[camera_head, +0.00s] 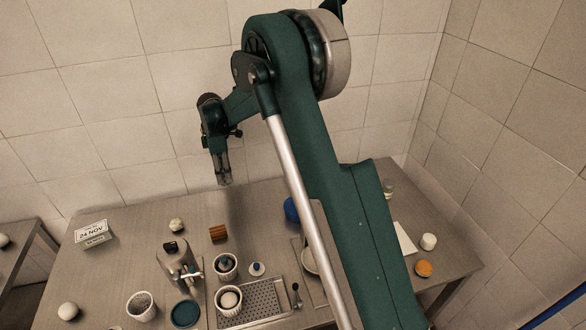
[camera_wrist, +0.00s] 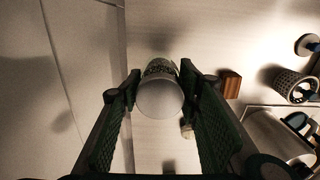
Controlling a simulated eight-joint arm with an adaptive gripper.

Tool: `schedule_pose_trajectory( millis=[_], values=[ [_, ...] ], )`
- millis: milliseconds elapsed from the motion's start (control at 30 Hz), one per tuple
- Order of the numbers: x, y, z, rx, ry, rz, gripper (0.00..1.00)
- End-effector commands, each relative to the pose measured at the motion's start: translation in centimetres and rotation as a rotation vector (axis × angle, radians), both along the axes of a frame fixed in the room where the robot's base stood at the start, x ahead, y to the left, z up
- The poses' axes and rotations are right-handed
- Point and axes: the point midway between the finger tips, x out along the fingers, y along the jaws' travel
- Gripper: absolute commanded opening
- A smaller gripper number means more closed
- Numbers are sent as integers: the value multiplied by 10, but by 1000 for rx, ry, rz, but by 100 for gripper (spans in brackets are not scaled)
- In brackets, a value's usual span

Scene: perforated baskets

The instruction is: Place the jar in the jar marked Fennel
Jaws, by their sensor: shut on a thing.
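My gripper (camera_head: 222,174) is raised above the back of the metal table in the head view. In the wrist view its two fingers (camera_wrist: 162,92) are shut on a jar with a pale round end (camera_wrist: 160,98) facing the camera and a dark-patterned body beyond it. The jar is held clear of the table. Perforated white baskets stand on the table, one with a dark thing inside (camera_head: 226,267), one with a pale round thing inside (camera_head: 228,301), and one at the front left (camera_head: 141,307). I can read no Fennel marking on any container.
The table (camera_head: 130,250) holds a wooden block (camera_head: 218,232), a pale ball (camera_head: 177,226), a metal dispenser (camera_head: 175,262), a dark teal round thing (camera_head: 186,313) and a drip tray (camera_head: 255,301). A date block (camera_head: 94,234) stands at the left. My arm hides part of the right side.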

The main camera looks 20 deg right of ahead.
Motion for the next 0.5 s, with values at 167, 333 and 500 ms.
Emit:
schedule_pose_trajectory(
  millis=[167,333,500],
  values=[
    [0,-1,0,0,0,-2,19],
    [2,-13,2,0,0,-24,19],
    [5,-42,6,0,0,-78,19]
  ],
)
